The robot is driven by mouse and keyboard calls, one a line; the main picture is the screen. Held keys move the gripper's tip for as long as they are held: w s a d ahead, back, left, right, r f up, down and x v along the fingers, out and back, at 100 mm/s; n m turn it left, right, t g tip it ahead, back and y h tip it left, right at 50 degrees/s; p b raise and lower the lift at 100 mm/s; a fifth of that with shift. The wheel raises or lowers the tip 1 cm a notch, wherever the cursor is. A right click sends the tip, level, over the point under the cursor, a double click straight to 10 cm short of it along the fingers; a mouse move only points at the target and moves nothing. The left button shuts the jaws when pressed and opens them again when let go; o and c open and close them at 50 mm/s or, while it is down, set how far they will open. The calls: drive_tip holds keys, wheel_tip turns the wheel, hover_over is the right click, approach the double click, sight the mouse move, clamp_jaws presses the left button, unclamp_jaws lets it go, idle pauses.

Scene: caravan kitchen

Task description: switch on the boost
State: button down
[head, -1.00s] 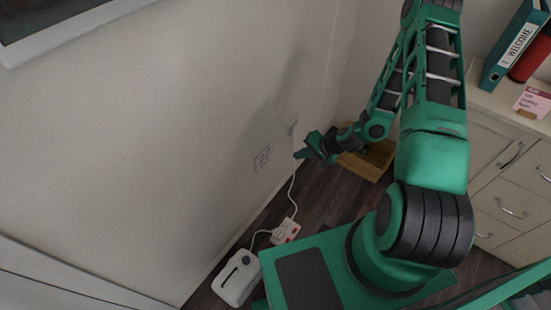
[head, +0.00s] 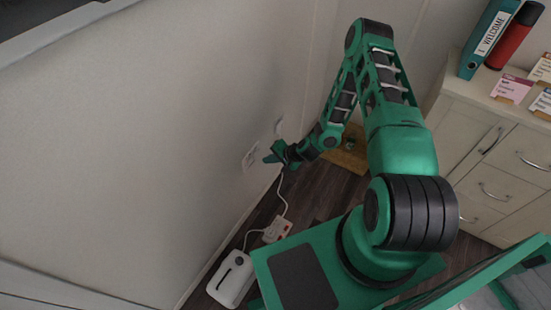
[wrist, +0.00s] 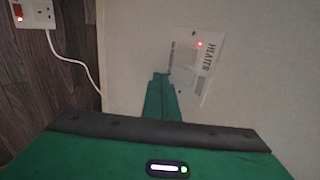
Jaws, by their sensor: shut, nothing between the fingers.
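A white wall panel (wrist: 207,62) labelled "HEATER" shows in the wrist view, with a small lit red light at one end. Part of it is faint and its smaller lettering cannot be read. In the head view the panel (head: 250,157) is on the wall just left of my gripper (head: 271,153). In the wrist view my gripper (wrist: 160,76) is shut and empty, its tip by the panel's left edge. I cannot tell whether the tip touches it. No switch clearly marked boost can be made out.
A second wall plate (head: 279,127) sits further along the wall. A white power strip (head: 277,229) with a cable and a white slotted appliance (head: 232,279) lie on the floor. A wooden box (head: 349,157) stands behind my arm. Cream drawers (head: 500,165) are at right.

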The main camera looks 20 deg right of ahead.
sight(256, 155)
drive_tip(key=shift+w+a, duration=0.55)
drive_tip(key=shift+w, duration=0.2)
drive_tip(key=shift+w+a, duration=0.5)
drive_tip(key=shift+w, duration=0.2)
drive_tip(key=shift+w+a+f, duration=0.25)
drive_tip(key=shift+f, duration=0.2)
